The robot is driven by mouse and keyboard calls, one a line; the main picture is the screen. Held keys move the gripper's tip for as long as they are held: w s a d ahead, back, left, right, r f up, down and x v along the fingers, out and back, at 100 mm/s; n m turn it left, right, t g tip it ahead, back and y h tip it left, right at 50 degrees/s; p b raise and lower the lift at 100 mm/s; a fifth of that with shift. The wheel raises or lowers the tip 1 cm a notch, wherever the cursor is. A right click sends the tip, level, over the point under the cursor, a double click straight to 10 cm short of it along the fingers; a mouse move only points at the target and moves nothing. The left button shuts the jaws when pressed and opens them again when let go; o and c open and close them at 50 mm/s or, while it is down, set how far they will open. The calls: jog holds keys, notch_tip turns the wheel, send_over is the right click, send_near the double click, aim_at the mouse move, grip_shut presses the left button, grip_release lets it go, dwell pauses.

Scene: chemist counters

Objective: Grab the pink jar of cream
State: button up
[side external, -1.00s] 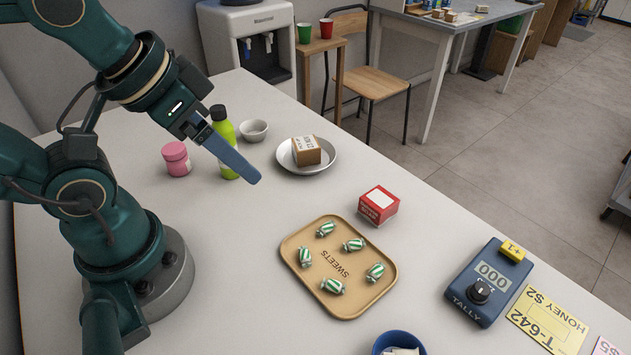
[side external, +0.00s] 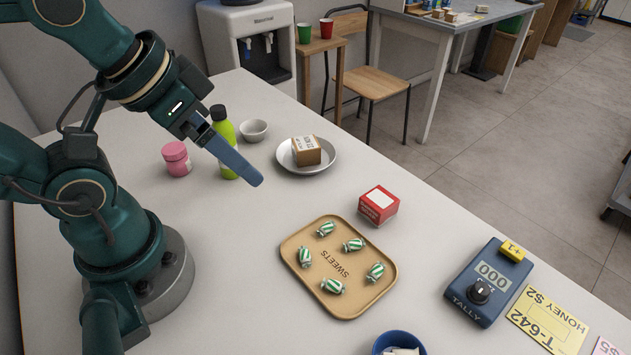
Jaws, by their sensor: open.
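The pink jar (side external: 177,159) stands upright on the white counter, left of the green bottle, with its lid on and a pale label on its side. My gripper (side external: 256,180) hangs above the counter to the right of the jar, its blue finger pointing down and right, partly in front of the green bottle. It is open and nothing shows in it. The finger is apart from the jar.
The green bottle (side external: 227,132) stands close beside the jar. A white bowl (side external: 254,131), a plate (side external: 325,158) with a carton (side external: 306,151), a red box (side external: 378,205) and a sweets tray (side external: 374,299) lie further right. The counter (side external: 225,240) is bare before the jar.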

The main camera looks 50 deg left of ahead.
jog(key=m+g+y, duration=0.6)
jog(key=m+y, duration=0.8)
jog(key=m, duration=0.4)
send_over(177, 154)
jog(key=d, duration=0.2)
notch_tip(177, 154, down, 4)
jog(key=shift+n, duration=0.3)
jog(key=shift+a+f, duration=0.1)
jog(key=shift+f, duration=4.05)
jog(key=shift+h, duration=0.3)
jog(key=shift+x, duration=3.65)
